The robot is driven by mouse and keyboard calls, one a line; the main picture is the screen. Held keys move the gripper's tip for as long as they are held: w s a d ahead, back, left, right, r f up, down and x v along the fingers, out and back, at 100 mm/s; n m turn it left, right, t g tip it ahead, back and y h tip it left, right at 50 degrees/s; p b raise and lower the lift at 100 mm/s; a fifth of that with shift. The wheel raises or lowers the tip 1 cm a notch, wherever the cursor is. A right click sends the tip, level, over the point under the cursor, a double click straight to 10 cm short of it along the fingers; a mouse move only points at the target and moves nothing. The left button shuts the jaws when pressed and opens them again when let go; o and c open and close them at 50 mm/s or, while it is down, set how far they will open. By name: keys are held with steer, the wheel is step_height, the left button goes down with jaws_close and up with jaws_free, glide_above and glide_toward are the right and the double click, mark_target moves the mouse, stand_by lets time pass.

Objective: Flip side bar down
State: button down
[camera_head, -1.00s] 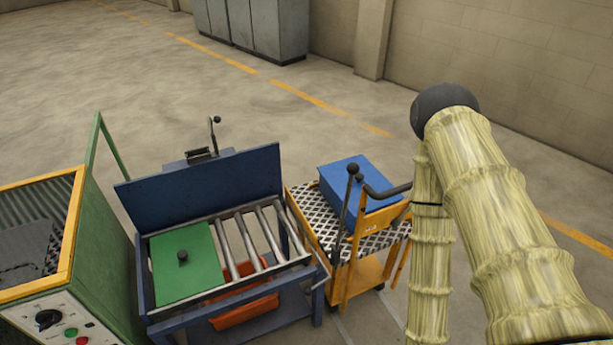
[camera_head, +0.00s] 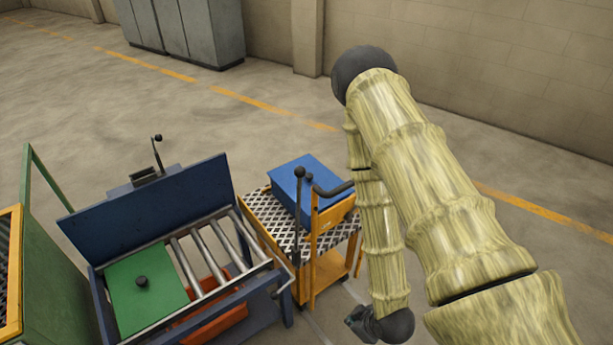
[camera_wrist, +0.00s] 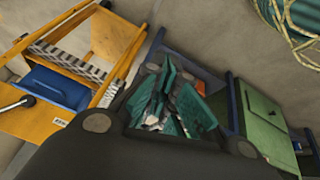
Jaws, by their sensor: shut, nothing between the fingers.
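A blue roller table (camera_head: 277,283) stands at the lower left of the head view. A tall blue plate (camera_head: 160,212) stands upright along its far side, and a lower blue bar runs along its near side. I cannot tell which is the side bar. A green plate with a black knob (camera_head: 152,297) lies on the rollers. My gripper (camera_wrist: 163,88) is shut and empty in the wrist view, with the roller table beyond it to the right.
A yellow trolley (camera_head: 327,270) with a blue box (camera_head: 306,188) and black levers stands right of the table, close to my arm. A green machine (camera_head: 55,275) stands at the left. Grey cabinets (camera_head: 190,30) stand at the back. The floor behind the table is clear.

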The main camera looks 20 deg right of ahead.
steer(key=w+r+n+t+y+p, duration=0.2)
steer(key=w+r+n+t, duration=0.1)
steer(key=r, duration=0.7)
steer(key=w+r+n+t+y+p, duration=0.2)
steer(key=w+r+n+t, duration=0.2)
steer(key=r+n, duration=0.4)
steer(key=w+r+n+t+y+p, duration=0.2)
steer(key=w+r+n, duration=0.3)
steer(key=r, duration=0.9)
steer(key=shift+w+d+r+n+t, duration=0.25)
steer(key=shift+w+t, duration=0.2)
steer(key=shift+t, duration=0.35)
steer(key=shift+w+a+f, duration=0.1)
steer(key=shift+f, duration=0.1)
steer(key=b, duration=0.9)
glide_toward(298, 176)
steer(key=p+x, duration=0.1)
steer(key=x, duration=0.1)
steer(key=p+x, duration=0.2)
steer(key=x, duration=0.1)
steer(key=shift+r+p, duration=0.2)
steer(key=shift+p, duration=0.1)
steer(key=shift+w+a+f, duration=0.2)
steer(key=shift+w+a, duration=0.05)
steer(key=shift+w, duration=0.35)
